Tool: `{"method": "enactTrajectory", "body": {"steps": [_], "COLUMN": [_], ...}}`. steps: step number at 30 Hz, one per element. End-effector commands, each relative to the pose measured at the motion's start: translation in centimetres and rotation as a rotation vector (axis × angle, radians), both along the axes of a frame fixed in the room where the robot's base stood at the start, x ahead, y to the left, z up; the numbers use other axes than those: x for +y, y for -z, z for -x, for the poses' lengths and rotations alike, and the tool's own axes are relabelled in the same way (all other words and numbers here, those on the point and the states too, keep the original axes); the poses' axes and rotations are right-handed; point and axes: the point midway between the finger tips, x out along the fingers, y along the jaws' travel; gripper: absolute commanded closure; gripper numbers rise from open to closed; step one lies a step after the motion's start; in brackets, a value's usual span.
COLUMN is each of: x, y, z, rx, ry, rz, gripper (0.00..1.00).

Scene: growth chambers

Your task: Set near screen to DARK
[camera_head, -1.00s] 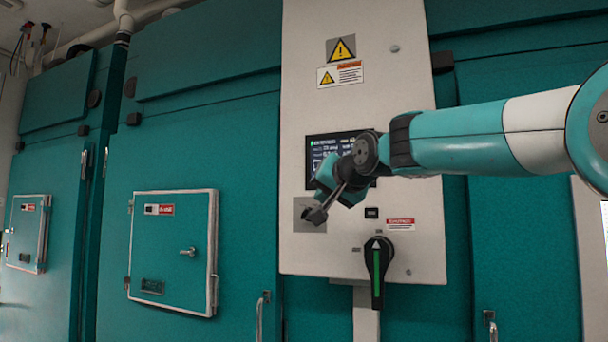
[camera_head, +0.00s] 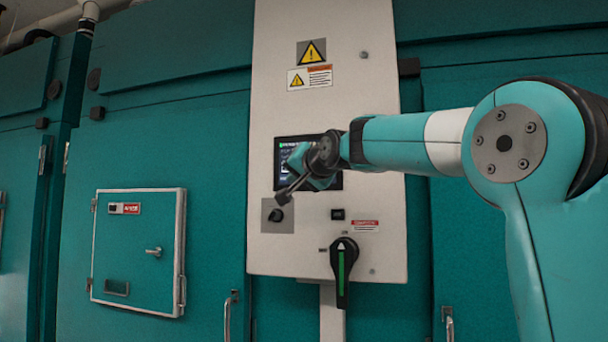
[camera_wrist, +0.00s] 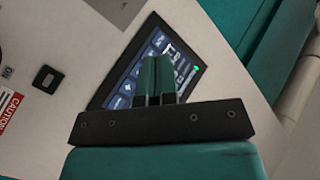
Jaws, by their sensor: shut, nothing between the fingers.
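The near screen (camera_head: 285,148) is a dark display with white and blue text, on the tall pale control panel. My wrist and gripper cover much of it in the head view. In the wrist view the screen (camera_wrist: 128,88) appears tilted, with rows of icon buttons and a green dot near one corner; its text is too small to read. My gripper (camera_wrist: 158,76) is shut and empty, its fingertips overlapping the screen's middle in that view. In the head view my gripper (camera_head: 284,196) shows in front of the panel near the screen's lower left. I cannot tell whether it touches anything.
Below the screen are a black knob (camera_head: 277,215) on a grey plate, a small black switch (camera_head: 338,214) and a large rotary handle (camera_head: 342,270) with a green stripe. A small teal door (camera_head: 135,245) with a latch is at left. Warning labels (camera_head: 312,52) sit above.

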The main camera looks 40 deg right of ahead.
Motion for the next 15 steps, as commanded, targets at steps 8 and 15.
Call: {"method": "enactTrajectory", "body": {"steps": [8,15], "x": [-3.2,-4.3], "y": [-0.2,-0.1], "z": [-2.3,-3.2], "rx": [0.002,0.0], "ry": [0.003,0.003], "rz": [0.0,0.0], "gripper": [1.0,1.0]}}
